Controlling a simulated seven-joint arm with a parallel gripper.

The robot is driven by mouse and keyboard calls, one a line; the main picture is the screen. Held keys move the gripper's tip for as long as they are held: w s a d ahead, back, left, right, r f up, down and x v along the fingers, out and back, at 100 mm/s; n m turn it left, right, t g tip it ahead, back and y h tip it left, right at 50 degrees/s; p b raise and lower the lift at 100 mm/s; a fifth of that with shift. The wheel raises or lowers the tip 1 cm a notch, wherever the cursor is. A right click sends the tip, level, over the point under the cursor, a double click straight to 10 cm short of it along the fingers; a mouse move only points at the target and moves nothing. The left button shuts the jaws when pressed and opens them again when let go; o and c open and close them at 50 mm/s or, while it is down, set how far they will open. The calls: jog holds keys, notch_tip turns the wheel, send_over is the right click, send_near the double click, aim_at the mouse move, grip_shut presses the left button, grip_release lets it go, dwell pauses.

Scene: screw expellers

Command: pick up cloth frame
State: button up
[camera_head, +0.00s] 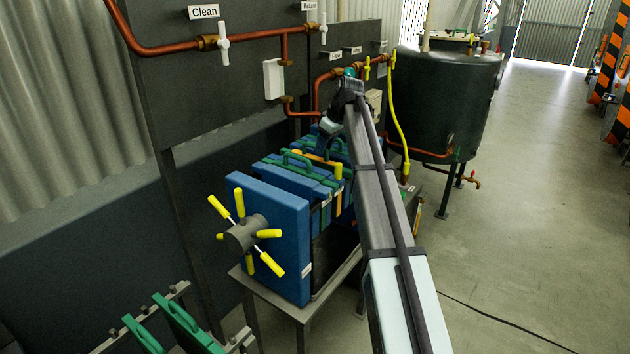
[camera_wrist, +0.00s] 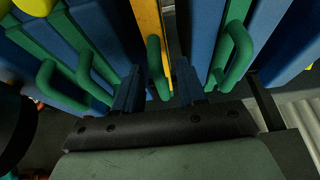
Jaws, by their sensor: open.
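The filter press (camera_head: 282,225) holds a row of blue plates and green-handled frames, the likely cloth frames. One yellow-orange frame (camera_wrist: 150,35) stands upright among them; its yellow edge (camera_head: 339,200) also shows in the head view. A green handle (camera_wrist: 155,65) sticks up beside the yellow edge in the wrist view. My gripper (camera_wrist: 158,72) is open, with one finger on each side of this handle. I cannot tell whether the fingers touch it. In the head view my gripper (camera_head: 329,132) is over the far part of the row, with its fingertips largely hidden.
Other green handles (camera_wrist: 235,50) stand close on both sides of the fingers. A screw wheel with yellow grips (camera_head: 243,235) is at the press's near end. More green frames (camera_head: 180,320) are at the lower left.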

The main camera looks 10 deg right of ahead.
aim_at(317, 159)
jog(key=shift+w+x, duration=0.2)
jog(key=shift+x, duration=1.3)
jog(key=shift+w+x, duration=0.15)
jog(key=shift+x, duration=1.4)
jog(key=shift+a+r, duration=0.15)
grip_shut()
